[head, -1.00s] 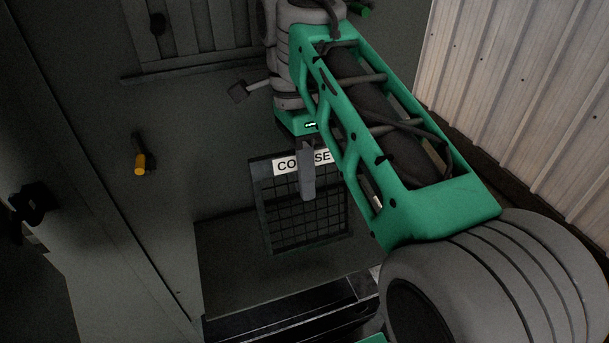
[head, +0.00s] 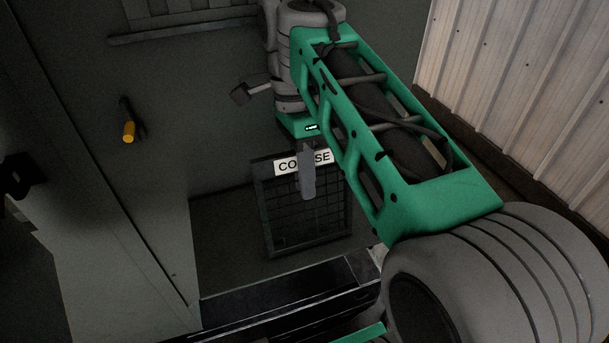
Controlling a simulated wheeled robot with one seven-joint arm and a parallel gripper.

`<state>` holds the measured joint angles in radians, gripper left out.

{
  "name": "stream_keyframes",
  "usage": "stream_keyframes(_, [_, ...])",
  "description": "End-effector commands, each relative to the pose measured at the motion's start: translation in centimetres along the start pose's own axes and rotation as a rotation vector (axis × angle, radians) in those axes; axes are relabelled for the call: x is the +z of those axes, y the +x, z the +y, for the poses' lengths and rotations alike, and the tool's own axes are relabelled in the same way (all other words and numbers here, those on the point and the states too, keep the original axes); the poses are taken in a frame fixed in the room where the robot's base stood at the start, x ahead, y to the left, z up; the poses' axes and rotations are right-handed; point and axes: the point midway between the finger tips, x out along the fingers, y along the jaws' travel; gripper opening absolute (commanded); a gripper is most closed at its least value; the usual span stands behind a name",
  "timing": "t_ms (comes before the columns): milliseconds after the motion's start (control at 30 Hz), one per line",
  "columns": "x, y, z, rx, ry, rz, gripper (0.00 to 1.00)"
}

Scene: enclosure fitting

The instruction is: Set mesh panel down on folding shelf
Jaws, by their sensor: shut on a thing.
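The mesh panel (head: 280,218) is a dark framed grid with a white label at its top edge. The label reads "CO" and "SE", with its middle hidden behind a finger. My gripper (head: 307,182) is shut on the panel's top edge and holds it roughly upright. A long black ledge (head: 285,300) runs across the bottom of the head view, below the panel; it may be the folding shelf, but I cannot tell for sure. The panel's lower edge appears above this ledge in the picture, and I see no clear contact.
A yellow-tipped handle (head: 129,131) sticks out from the grey wall at left. A grey upright panel (head: 115,240) with a black fitting (head: 18,175) stands at far left. A corrugated pale wall (head: 520,90) rises at right, close to my arm.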

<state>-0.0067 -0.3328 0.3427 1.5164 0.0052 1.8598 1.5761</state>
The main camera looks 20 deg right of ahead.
Motion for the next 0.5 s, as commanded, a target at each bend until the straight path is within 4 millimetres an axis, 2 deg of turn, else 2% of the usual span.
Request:
stream_keyframes(67, [0.0, -0.09, 0.02, -0.001, 0.0, 0.0, 0.0])
stream_keyframes(100, [0.0, -0.09, 0.02, -0.001, 0.0, 0.0, 0.16])
stream_keyframes(300, [0.0, -0.07, 0.02, -0.001, 0.0, 0.0, 0.32])
stream_keyframes(400, [0.0, -0.06, 0.02, 0.0, 0.0, 0.0, 0.4])
stream_keyframes(500, [0.0, -0.05, 0.01, 0.0, 0.0, 0.0, 0.4])
